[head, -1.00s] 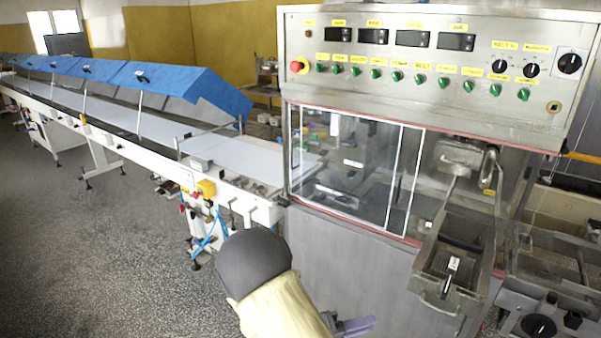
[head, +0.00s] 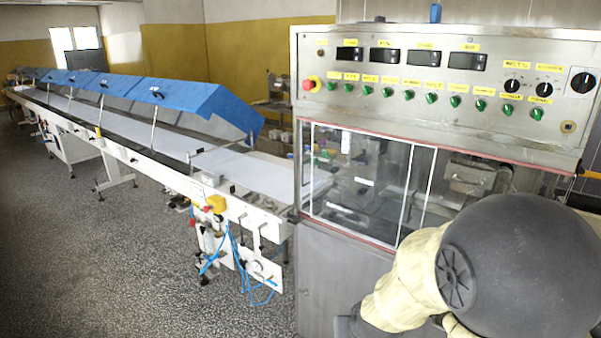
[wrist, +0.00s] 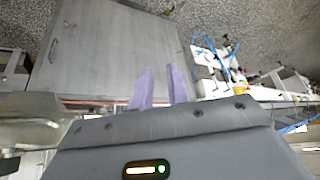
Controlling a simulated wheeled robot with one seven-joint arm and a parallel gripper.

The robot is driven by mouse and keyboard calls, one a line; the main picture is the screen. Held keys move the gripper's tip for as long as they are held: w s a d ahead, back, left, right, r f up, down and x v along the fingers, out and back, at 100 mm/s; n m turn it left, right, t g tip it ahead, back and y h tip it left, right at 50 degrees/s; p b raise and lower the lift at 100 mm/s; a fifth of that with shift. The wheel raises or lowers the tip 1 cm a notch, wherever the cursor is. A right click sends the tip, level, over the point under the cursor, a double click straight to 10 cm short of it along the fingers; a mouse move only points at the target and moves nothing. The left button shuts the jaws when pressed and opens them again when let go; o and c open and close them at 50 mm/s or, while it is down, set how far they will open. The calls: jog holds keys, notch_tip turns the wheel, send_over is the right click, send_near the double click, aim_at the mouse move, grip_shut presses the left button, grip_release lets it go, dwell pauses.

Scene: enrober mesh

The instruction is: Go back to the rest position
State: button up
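In the wrist view the two purple fingers of my gripper (wrist: 160,88) stand a little apart with nothing between them. The fingers point at the steel front of the enrober, and I see no contact. In the head view my arm fills the lower right and my gripper does not show. The enrober (head: 440,95) stands behind my arm, with a row of green knobs and a glazed window (head: 360,185). My arm hides its lower right part, including the metal trough at its front.
A long conveyor (head: 240,175) with blue covers (head: 185,95) runs from the enrober's left side to the back left. A yellow box (head: 215,203) and blue hoses (head: 237,245) are at its near end. The speckled floor (head: 110,260) at the left is free.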

jog(key=s+d+r+g, duration=0.1)
jog(key=s+d+g, duration=0.2)
jog(key=s, duration=0.6)
jog(key=shift+s+d+r, duration=0.15)
jog(key=shift+s+d, duration=0.1)
jog(key=shift+s, duration=0.15)
jog(key=shift+w, duration=0.1)
